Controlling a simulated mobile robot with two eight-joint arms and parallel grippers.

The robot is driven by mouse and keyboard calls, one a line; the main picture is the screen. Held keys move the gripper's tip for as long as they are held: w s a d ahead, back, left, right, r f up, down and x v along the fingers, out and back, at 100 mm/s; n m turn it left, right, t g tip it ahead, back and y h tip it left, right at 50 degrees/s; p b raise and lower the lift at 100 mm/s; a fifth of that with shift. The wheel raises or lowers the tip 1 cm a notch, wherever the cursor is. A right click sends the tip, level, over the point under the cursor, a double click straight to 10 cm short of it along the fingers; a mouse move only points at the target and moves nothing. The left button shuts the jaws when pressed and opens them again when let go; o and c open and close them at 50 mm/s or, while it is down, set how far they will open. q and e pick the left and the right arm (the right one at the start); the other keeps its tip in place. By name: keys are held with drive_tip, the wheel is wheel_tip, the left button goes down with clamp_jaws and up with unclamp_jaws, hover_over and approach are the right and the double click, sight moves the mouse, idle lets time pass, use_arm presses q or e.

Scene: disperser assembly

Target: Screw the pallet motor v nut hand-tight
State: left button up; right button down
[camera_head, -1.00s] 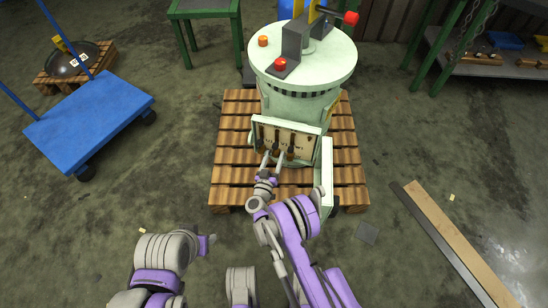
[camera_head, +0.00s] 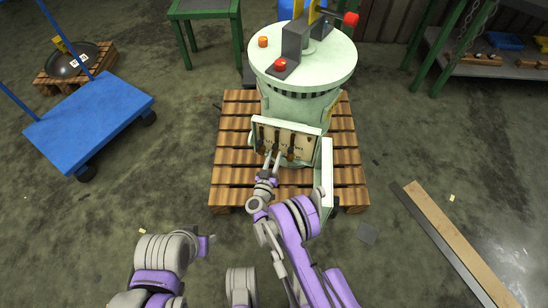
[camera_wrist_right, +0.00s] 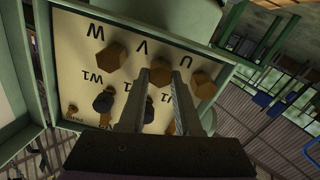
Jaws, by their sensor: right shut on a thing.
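In the right wrist view, the terminal board (camera_wrist_right: 70,58) carries a row of brass-coloured hex nuts under the letters W, V and U. The V nut (camera_wrist_right: 160,72) is the middle one, between the W nut (camera_wrist_right: 112,58) and the U nut (camera_wrist_right: 203,86). My right gripper (camera_wrist_right: 162,80) has its two fingers on either side of the V nut, shut on it. The fingers partly hide the nut's sides. In the head view my right gripper (camera_head: 272,157) reaches into the open terminal box (camera_head: 255,137) on the pale green motor (camera_head: 283,104).
The motor stands on a wooden pallet (camera_head: 232,172). The box's open cover (camera_head: 327,172) stands right of my gripper. Dark lower nuts (camera_wrist_right: 103,102) sit close to the fingers. A blue cart (camera_head: 90,115) stands left; planks (camera_head: 450,235) lie right.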

drive_tip(key=m, duration=0.5)
drive_tip(key=shift+d+p, duration=0.1)
drive_tip(key=shift+p, duration=0.25)
drive_tip(key=m, duration=1.8)
drive_tip(key=shift+s+d+f+b, duration=0.1)
drive_tip(key=shift+d+f+b, duration=0.1)
drive_tip(key=shift+f+b, duration=0.15)
drive_tip(key=shift+m, duration=0.4)
drive_tip(key=c, duration=0.6)
unclamp_jaws()
